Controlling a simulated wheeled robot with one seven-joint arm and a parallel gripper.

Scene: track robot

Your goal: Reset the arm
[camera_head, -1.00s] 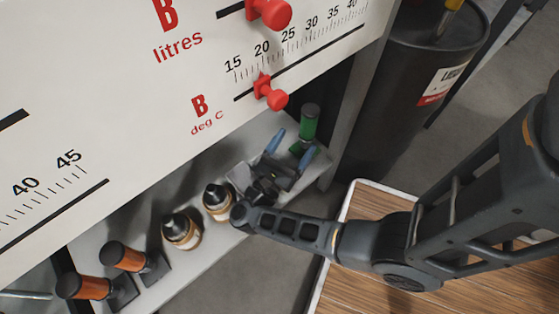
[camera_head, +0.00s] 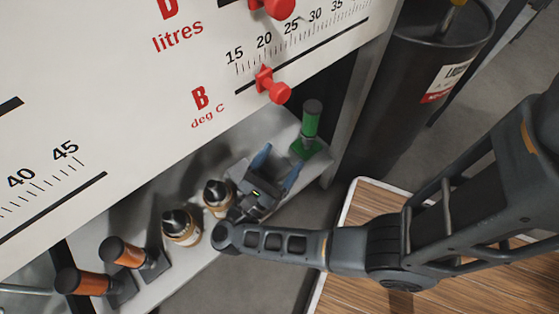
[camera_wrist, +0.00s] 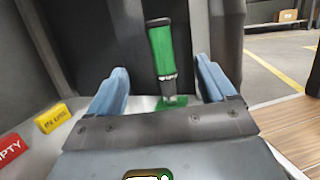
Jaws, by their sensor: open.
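My gripper (camera_head: 276,168) is open, with its two blue fingers apart and nothing between them. It is over the grey shelf (camera_head: 200,257) below the white panel. A green-handled stamp-like tool (camera_head: 311,122) stands upright on the shelf, just beyond the fingertips. In the wrist view the green tool (camera_wrist: 163,55) shows between and beyond the two fingers (camera_wrist: 163,85), apart from them. My arm reaches in from the right.
The white panel (camera_head: 120,110) with red knobs (camera_head: 272,86) hangs above. A black bin (camera_head: 425,90) stands at the right. The wrist view shows a yellow block (camera_wrist: 52,118) and a red block (camera_wrist: 12,148).

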